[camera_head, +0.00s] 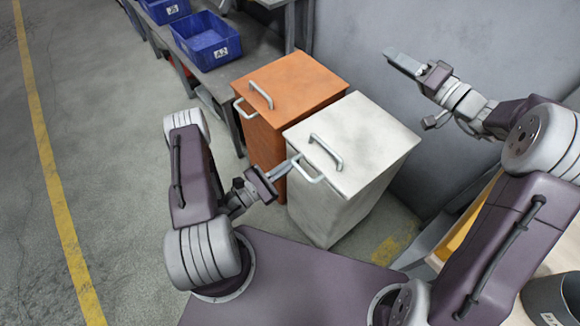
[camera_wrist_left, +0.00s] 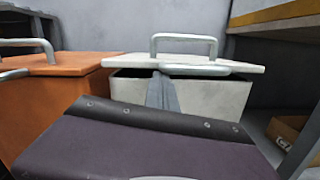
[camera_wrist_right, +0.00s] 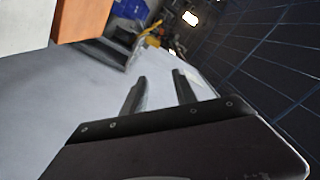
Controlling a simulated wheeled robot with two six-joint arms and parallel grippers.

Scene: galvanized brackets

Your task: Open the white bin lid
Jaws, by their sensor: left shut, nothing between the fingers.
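The white bin (camera_head: 328,205) stands right of the orange bin. Its pale lid (camera_head: 365,145) has a top handle (camera_head: 326,152) and a front handle (camera_head: 308,170). In the left wrist view a dark band shows under the lid (camera_wrist_left: 130,60); I cannot tell whether it is a gap or shadow. My left gripper (camera_head: 292,164) is shut and empty, its fingertips at the front handle. In the left wrist view the fingers (camera_wrist_left: 162,92) reach up to the front handle (camera_wrist_left: 208,70); contact is unclear. My right gripper (camera_head: 402,62) is open and empty, raised beyond the white bin, by the wall.
The orange bin (camera_head: 290,82) with similar handles stands close beside the white bin. Blue crates (camera_head: 208,40) sit on a grey bench at the back left. A grey wall (camera_head: 440,35) rises behind the bins. The floor at left is clear, with a yellow line (camera_head: 50,160).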

